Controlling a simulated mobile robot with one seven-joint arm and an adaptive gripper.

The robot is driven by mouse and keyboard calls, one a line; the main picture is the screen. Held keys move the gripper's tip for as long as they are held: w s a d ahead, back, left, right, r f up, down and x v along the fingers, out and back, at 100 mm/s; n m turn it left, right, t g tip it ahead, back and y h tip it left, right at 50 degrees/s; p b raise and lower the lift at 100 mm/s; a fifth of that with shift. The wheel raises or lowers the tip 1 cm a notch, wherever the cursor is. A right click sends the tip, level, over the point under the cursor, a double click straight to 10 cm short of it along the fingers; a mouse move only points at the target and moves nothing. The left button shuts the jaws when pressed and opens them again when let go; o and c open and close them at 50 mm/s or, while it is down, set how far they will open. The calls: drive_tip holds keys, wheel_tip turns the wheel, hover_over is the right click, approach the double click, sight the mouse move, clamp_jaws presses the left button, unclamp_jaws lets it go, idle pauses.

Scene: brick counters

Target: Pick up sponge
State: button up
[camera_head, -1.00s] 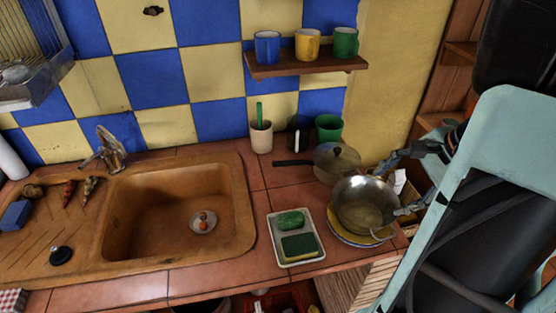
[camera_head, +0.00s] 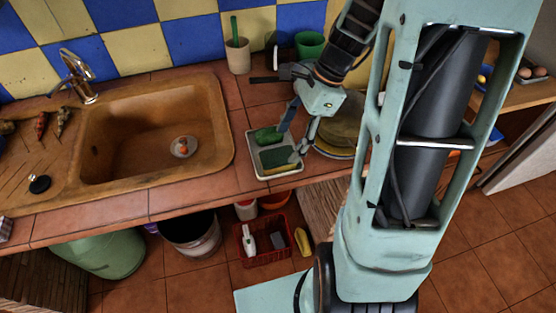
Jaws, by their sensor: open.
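A dark green sponge (camera_head: 274,158) with a yellowish edge lies in the near part of a small white tray (camera_head: 257,170) on the counter, right of the sink. A brighter green, rounded piece (camera_head: 267,135) like soap lies behind it in the same tray. My gripper (camera_head: 293,142) points down over the right side of the tray with its fingers apart and nothing between them. Its fingertips are close to the sponge's right end; I cannot tell whether they touch it. One finger partly covers the tray's right side.
The brown sink (camera_head: 150,140) lies left of the tray. A beige cup (camera_head: 238,58) and a green cup (camera_head: 309,45) stand behind. A pan and plates (camera_head: 340,125) sit close to the right, partly hidden by my arm. A red crate (camera_head: 262,240) is on the floor below.

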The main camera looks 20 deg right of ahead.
sight(279, 156)
drive_tip(key=shift+w+x, duration=0.15)
drive_tip(key=shift+x, duration=1.4)
drive_tip(key=shift+w+x, duration=0.2)
drive_tip(key=shift+x, duration=1.3)
drive_tip(key=shift+c, duration=0.6)
drive_tip(key=c, duration=0.9)
drive_tip(key=shift+o, duration=0.2)
